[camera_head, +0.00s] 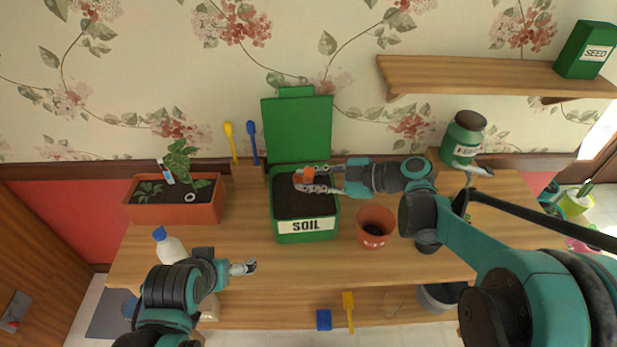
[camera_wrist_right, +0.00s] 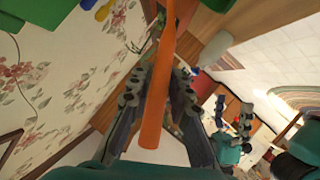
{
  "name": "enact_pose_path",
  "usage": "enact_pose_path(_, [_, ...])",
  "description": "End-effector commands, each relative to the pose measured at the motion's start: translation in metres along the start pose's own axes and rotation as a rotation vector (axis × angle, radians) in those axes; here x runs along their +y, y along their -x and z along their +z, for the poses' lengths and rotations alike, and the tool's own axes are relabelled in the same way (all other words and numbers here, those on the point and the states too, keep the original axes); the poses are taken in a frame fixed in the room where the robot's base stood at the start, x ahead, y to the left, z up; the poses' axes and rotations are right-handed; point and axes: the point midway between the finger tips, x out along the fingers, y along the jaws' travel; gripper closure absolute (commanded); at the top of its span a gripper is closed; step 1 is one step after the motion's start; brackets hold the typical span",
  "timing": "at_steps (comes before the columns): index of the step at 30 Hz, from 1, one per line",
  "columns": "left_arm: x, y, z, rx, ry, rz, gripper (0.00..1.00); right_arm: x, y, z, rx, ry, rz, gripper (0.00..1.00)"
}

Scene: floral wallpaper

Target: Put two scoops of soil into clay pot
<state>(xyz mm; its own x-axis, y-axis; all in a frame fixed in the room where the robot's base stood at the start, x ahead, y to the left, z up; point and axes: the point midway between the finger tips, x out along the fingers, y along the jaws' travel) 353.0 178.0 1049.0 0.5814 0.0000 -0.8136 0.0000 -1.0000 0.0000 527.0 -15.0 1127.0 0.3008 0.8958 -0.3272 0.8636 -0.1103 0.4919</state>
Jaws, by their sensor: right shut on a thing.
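The green soil box (camera_head: 277,228), marked SOIL, stands on the table with its lid (camera_head: 297,130) raised and dark soil (camera_head: 303,205) inside. My right gripper (camera_head: 318,180) is over the box's opening, shut on an orange scoop (camera_head: 304,175). Its orange handle (camera_wrist_right: 152,115) runs between the fingers (camera_wrist_right: 158,95) in the wrist view. The scoop's far end is not clear there, so I cannot tell whether it carries soil. The clay pot (camera_head: 390,217) stands upright right of the box, dark inside. My left gripper (camera_head: 243,267) is empty near the front left; its fingers look apart in the wrist view (camera_wrist_right: 233,118).
A planter (camera_head: 150,211) with plants and a white bottle (camera_head: 171,248) stand at the left. Yellow (camera_head: 231,142) and blue (camera_head: 252,143) tools stand behind. A green jar (camera_head: 463,140) is at the back right. A shelf (camera_head: 470,77) holds a seed box (camera_head: 586,50). The front middle is clear.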

Motion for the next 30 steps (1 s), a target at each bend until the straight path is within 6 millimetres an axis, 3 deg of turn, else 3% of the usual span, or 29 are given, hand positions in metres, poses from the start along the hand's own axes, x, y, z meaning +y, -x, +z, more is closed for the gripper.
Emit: enact_pose_path(30, [0.000,-0.058,0.042,0.000,0.000,0.000,0.00,-0.043,-0.029,0.072,0.000,0.000,0.000,1.00])
